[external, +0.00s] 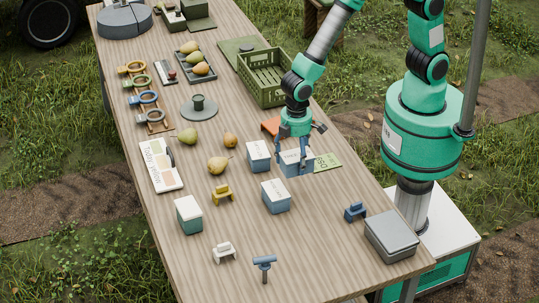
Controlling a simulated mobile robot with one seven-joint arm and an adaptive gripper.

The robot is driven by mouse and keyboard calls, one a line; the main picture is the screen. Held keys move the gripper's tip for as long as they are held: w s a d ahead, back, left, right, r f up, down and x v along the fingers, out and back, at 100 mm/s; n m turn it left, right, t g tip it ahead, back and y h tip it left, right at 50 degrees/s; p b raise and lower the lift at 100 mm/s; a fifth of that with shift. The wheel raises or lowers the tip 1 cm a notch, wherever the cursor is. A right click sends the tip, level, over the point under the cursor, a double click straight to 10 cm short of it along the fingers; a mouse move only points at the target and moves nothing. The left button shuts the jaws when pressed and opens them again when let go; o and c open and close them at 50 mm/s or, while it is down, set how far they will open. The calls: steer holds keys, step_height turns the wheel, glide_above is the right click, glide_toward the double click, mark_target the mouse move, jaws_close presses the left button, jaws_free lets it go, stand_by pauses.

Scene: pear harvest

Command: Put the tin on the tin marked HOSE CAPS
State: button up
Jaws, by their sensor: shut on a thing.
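My gripper (292,153) points down at the right-middle of the table and is shut on a blue tin with a pale lid (297,168). I cannot tell whether this tin touches the table. A similar blue tin (258,157) stands just left of it. Another blue tin (276,197) stands nearer the front, below the gripper in the picture. A teal tin with a white lid (189,216) stands further left. The lids carry small print that I cannot read, so I cannot tell which tin is marked HOSE CAPS.
A green card (328,162) lies right of the held tin. A green crate (268,84) and an orange item (271,126) are behind. Loose pears (218,165) lie left. A grey box (391,237) and small clamps (355,212) stand near the front.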

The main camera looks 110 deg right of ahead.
steer(key=b, duration=0.1)
glide_above(274, 187)
steer(key=shift+f, duration=0.35)
steer(key=shift+f+b, duration=0.55)
steer(key=shift+f, duration=1.25)
steer(key=shift+f, duration=0.1)
steer(key=o, duration=1.4)
steer(key=shift+c, duration=0.2)
step_height(274, 187, up, 12)
steer(key=p, duration=0.2)
steer(key=shift+p, duration=0.3)
